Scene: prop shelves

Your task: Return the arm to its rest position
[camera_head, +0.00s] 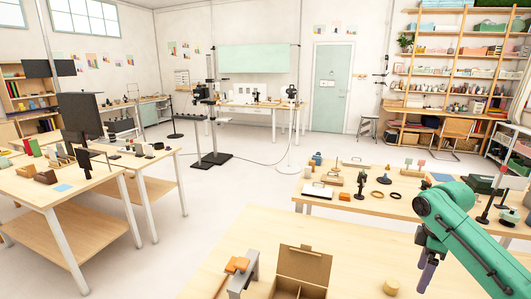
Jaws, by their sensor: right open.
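My right arm (462,232) is green and comes in from the lower right, bent at its upper end over the near table. My right gripper (425,282) hangs down from it at the lower right, with dark and purple parts showing. It is open, and I see nothing held in it. It is above the near table (345,275), right of a small yellow round object (391,287) and apart from it. My left arm and left gripper are not in view.
An open cardboard box (303,265) and a grey bracket (250,270) with an orange piece (236,265) stand on the near table. A second table (390,205) with small props lies beyond my arm. Open floor (200,225) lies at centre left.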

